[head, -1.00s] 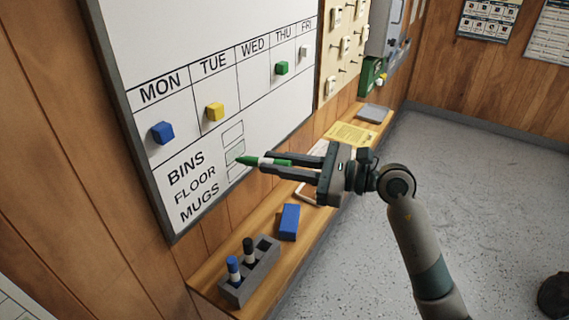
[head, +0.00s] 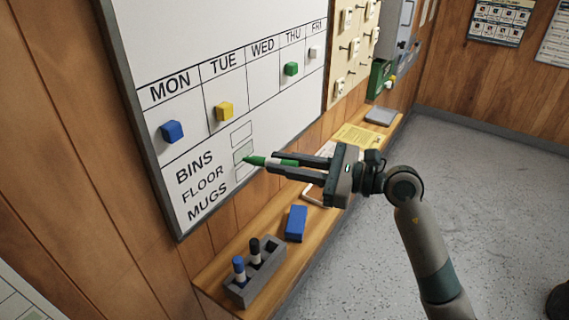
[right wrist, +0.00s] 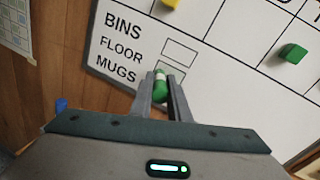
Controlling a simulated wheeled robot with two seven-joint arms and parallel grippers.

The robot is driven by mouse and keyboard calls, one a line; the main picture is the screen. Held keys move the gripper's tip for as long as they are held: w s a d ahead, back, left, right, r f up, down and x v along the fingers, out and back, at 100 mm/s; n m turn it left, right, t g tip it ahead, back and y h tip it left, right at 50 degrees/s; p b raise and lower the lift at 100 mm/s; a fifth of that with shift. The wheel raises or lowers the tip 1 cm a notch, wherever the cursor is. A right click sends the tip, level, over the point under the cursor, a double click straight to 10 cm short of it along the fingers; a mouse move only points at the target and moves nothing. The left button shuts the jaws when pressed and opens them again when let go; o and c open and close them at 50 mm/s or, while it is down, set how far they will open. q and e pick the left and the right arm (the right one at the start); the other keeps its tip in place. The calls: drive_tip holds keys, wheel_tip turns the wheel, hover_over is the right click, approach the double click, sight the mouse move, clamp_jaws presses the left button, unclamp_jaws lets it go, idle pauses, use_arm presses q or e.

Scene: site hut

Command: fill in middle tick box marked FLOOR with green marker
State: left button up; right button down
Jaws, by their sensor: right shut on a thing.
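The whiteboard (head: 170,30) carries the words BINS, FLOOR and MUGS with a column of three tick boxes beside them. The middle box (head: 242,151) has a pale green tint inside; the top box (head: 241,133) looks white. My right gripper (head: 271,162) is shut on the green marker (head: 256,160), which points left at the board. Its tip is at the lower part of the middle box; whether it touches I cannot tell. In the right wrist view the marker (right wrist: 160,84) sits between the fingers and partly hides the lower boxes. My left gripper is out of view.
Below the board a wooden ledge (head: 222,262) bears a grey holder (head: 268,271) with a blue and a black marker, a blue eraser block (head: 296,223) and a yellow sheet (head: 357,138). Coloured magnets sit on the board.

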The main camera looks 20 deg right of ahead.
drive_tip(key=shift+w+a, duration=0.4)
drive_tip(key=shift+w, duration=0.15)
idle(0.5)
drive_tip(key=shift+d, duration=0.1)
drive_tip(key=shift+w+d+b, duration=0.3)
drive_tip(key=shift+d+b, duration=0.05)
drive_tip(key=shift+b, duration=0.05)
idle(0.4)
drive_tip(key=shift+w+d+b, duration=0.35)
drive_tip(key=shift+b, duration=0.05)
drive_tip(key=shift+w+d+b, duration=0.3)
drive_tip(key=shift+d+b, duration=0.05)
drive_tip(key=shift+b, duration=0.05)
